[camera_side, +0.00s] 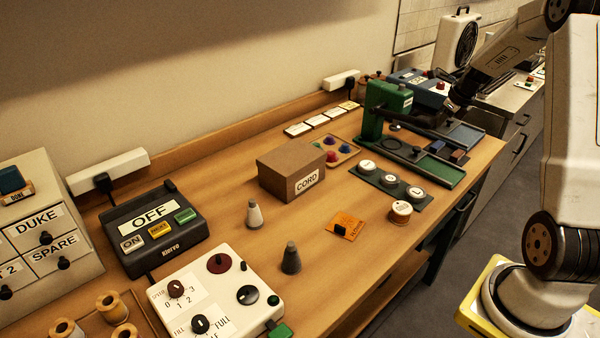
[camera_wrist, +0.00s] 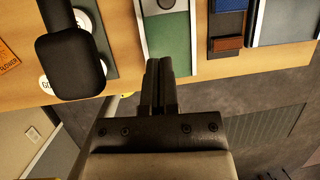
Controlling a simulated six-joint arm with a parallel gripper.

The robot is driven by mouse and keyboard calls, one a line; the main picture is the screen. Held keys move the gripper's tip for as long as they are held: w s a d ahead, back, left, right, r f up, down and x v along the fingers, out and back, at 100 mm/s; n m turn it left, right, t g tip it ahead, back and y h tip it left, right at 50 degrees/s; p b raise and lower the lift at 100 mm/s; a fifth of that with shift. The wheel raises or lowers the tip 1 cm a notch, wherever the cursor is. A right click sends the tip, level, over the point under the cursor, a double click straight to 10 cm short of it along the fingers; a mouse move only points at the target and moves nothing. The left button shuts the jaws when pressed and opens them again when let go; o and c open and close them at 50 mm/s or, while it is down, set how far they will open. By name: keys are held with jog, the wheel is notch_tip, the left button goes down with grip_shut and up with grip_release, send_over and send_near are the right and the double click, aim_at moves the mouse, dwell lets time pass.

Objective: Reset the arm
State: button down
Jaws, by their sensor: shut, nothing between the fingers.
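My gripper (camera_wrist: 160,88) shows in the wrist view with its two dark fingers together and nothing between them. It is over the front edge of the wooden table (camera_wrist: 120,93), close to a green-topped tray (camera_wrist: 168,45). In the side view my arm reaches in from the right, and the gripper end (camera_side: 452,103) is near the green press at the far right of the table. The fingertips are too small to make out clearly there.
A dark plate with white round buttons (camera_side: 391,180), a cardboard box (camera_side: 291,172) and an orange card (camera_side: 346,224) lie nearby. The dark OFF box (camera_side: 152,240) is at left. Bare wood lies around the cones.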

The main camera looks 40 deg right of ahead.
jog(key=w+a+r+n, duration=0.1)
jog(key=w, duration=0.1)
jog(key=w+a+r+n+t+h, duration=0.1)
jog(key=w+a+r+n, duration=0.1)
jog(key=w+a+r+n+t, duration=0.1)
jog(key=w+a+n, duration=0.1)
jog(key=w, duration=0.1)
jog(key=shift+a+r+h, duration=0.2)
jog(key=shift+h, duration=0.1)
jog(key=s+a+f+n+g+y, duration=0.1)
jog(key=s+a+f+n, duration=0.1)
jog(key=a+n, duration=0.85)
jog(key=s+a+f+n+g+y, duration=0.1)
jog(key=s+a+f+n, duration=0.15)
jog(key=a+n, duration=0.8)
jog(key=s+a+f+n+g, duration=0.1)
jog(key=s+a+f+n, duration=0.2)
jog(key=s+a+n, duration=0.7)
jog(key=a, duration=0.2)
jog(key=shift+a+f+g+y, duration=0.2)
jog(key=shift+a+g+y, duration=0.1)
jog(key=shift+a+y, duration=0.1)
